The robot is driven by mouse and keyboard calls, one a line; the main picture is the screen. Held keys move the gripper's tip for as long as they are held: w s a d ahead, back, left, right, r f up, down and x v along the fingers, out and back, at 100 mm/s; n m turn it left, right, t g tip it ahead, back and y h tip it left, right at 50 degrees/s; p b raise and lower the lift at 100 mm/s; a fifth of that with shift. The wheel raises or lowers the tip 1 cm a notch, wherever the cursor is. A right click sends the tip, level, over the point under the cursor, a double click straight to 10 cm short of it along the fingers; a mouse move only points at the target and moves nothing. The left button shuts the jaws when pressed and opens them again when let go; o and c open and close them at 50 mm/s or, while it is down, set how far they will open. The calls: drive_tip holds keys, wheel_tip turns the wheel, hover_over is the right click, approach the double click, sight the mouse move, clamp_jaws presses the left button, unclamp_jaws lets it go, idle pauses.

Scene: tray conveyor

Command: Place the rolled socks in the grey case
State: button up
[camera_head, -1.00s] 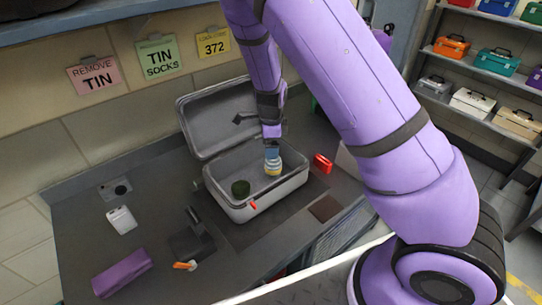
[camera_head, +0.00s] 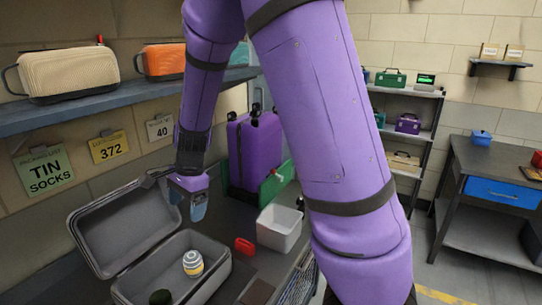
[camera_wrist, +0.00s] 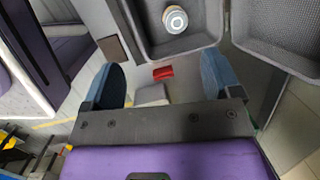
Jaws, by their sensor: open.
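The rolled socks (camera_head: 193,263), a small striped roll in yellow, white and grey, rest inside the grey case. The grey case (camera_head: 125,225) lies open on the bench, lid tipped back towards the wall. A dark green round item (camera_head: 160,297) is also in the case, partly cut off by the picture's lower edge. My gripper (camera_head: 188,207) is open and empty, above the case near the lid's right end, apart from the socks. In the wrist view my gripper (camera_wrist: 160,76) shows both blue fingers spread, with the socks (camera_wrist: 175,22) in the case beyond them.
A red box (camera_head: 244,246) and a white bin (camera_head: 279,228) stand right of the case. A purple suitcase (camera_head: 255,150) stands behind the bin. A shelf (camera_head: 110,102) with cases overhangs the bench. A table with a blue drawer (camera_head: 503,192) is at far right.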

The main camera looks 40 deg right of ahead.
drive_tip(key=s+d+r+n+t+h, duration=0.1)
drive_tip(key=s+d+r+n+t, duration=0.1)
drive_tip(key=s+r+n, duration=0.5)
drive_tip(key=s+d+r+n+t+h, duration=0.1)
drive_tip(key=s+d+r+n, duration=0.3)
drive_tip(key=s+r+n, duration=0.4)
drive_tip(key=shift+s+r+n+t+h, duration=0.15)
drive_tip(key=shift+s+r+t, duration=0.25)
drive_tip(key=shift+s+r, duration=1.45)
drive_tip(key=shift+s+r+n+t+h, duration=0.15)
drive_tip(key=shift+s+r+t, duration=0.35)
drive_tip(key=shift+s, duration=2.55)
drive_tip(key=shift+d+r, duration=0.1)
